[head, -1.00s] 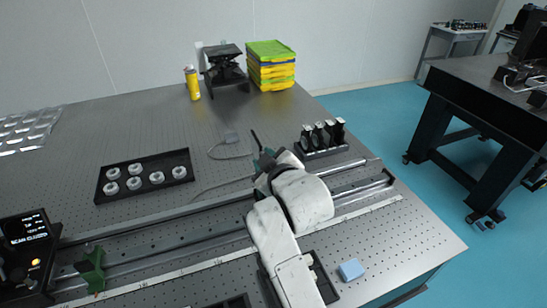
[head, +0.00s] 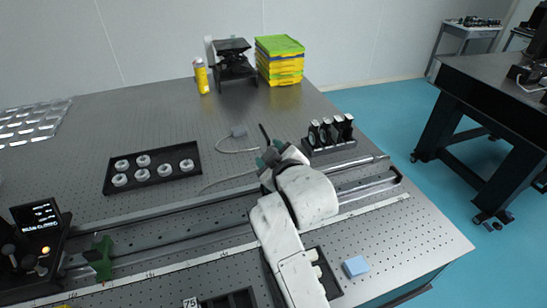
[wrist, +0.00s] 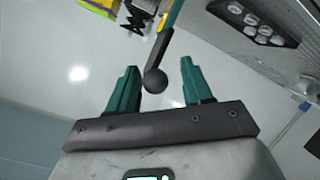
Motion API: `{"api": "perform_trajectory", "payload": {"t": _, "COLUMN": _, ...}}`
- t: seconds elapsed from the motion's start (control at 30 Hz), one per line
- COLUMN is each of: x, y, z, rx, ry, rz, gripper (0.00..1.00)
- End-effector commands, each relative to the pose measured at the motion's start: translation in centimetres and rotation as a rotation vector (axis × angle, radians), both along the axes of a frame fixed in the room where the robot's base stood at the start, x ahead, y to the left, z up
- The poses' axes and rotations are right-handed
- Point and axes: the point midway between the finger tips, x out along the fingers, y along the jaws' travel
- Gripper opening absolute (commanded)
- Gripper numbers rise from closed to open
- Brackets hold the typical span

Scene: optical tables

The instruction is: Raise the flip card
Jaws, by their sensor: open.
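My gripper (head: 270,154) is over the far side of the rail, its two green fingers apart. In the wrist view my gripper (wrist: 153,88) is open around a dark ball-ended lever (wrist: 157,79). The ball appears between the fingers, with gaps on both sides; I cannot tell its depth. A dark arm with a yellow strip (wrist: 172,17) runs up from it; this looks like the flip card, seen nearly edge-on. In the head view a thin black upright piece (head: 265,132) shows just beyond the fingers, its lower part hidden by my gripper.
A rack of dark-framed optics (head: 330,143) stands close right of my gripper. A tray of metal rings (head: 152,182) lies left. The rail (head: 180,218) crosses below my arm.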

Motion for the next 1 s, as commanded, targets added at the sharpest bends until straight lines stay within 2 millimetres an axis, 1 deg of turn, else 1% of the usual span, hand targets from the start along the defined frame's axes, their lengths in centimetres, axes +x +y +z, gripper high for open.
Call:
{"api": "perform_trajectory", "payload": {"t": 0.17, "x": -1.2, "y": -0.4, "z": 0.4, "rx": 0.001, "ry": -0.002, "rz": 0.000, "gripper": 0.50}}
{"api": "perform_trajectory", "payload": {"t": 0.6, "x": -7.9, "y": -2.4, "z": 2.7, "rx": 0.000, "ry": -0.001, "rz": 0.002, "gripper": 0.50}}
{"api": "perform_trajectory", "payload": {"t": 0.8, "x": -9.4, "y": -2.9, "z": 3.4, "rx": 0.000, "ry": -0.001, "rz": 0.002, "gripper": 0.50}}
{"api": "perform_trajectory", "payload": {"t": 1.0, "x": -9.7, "y": -2.9, "z": 3.5, "rx": -0.001, "ry": 0.001, "rz": 0.002, "gripper": 0.50}}
